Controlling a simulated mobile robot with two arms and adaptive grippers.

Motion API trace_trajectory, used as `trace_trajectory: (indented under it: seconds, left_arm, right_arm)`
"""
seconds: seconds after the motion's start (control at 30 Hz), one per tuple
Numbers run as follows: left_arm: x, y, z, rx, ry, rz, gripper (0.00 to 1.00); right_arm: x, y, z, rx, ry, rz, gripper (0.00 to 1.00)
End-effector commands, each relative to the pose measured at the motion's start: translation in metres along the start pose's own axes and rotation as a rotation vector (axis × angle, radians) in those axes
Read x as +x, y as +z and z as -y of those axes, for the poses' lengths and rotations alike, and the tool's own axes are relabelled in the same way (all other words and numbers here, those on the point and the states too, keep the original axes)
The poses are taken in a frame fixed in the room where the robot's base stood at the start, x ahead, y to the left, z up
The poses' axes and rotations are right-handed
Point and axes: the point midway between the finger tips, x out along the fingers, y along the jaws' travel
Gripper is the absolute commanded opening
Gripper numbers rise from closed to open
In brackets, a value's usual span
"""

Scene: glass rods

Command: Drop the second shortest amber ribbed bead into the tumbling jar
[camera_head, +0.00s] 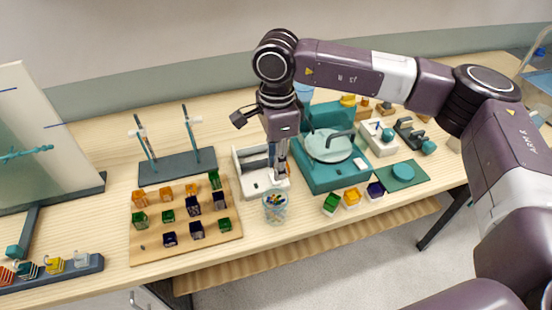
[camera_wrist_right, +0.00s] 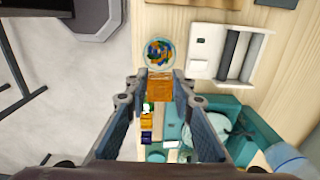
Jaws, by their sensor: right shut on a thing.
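My right gripper (camera_head: 279,172) points down over the front of the table, just above and behind the clear jar (camera_head: 275,208) with small coloured pieces in it. In the right wrist view my right gripper (camera_wrist_right: 159,98) is shut on an amber bead (camera_wrist_right: 159,86); its ribs are hard to make out. The jar (camera_wrist_right: 160,53) shows its round open mouth there, just beyond the bead. Other amber beads (camera_head: 139,198) stand on a wooden board (camera_head: 145,246) at the left, among green and dark blue ones. My left gripper is not in view.
A white roller stand (camera_head: 249,186) is right behind the jar. A teal machine (camera_head: 327,146) stands to its right, with green, amber and blue pieces (camera_head: 352,197) in front. A dark rack with rods (camera_head: 178,167) stands behind the board. The table's front edge is close to the jar.

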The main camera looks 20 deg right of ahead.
Motion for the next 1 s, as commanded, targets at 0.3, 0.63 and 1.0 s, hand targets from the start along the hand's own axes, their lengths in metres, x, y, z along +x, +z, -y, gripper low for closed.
trace_trajectory:
  seconds: [0.3,0.63,1.0]
  left_arm:
    - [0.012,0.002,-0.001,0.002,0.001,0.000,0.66]
    - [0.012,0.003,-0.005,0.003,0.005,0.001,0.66]
    - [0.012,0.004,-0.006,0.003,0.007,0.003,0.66]
  right_arm:
    - [0.034,0.000,0.000,0.002,0.000,0.001,0.00]
    - [0.035,0.000,0.000,0.002,0.000,0.001,0.27]
    - [0.035,0.000,0.000,0.002,0.000,0.001,0.43]
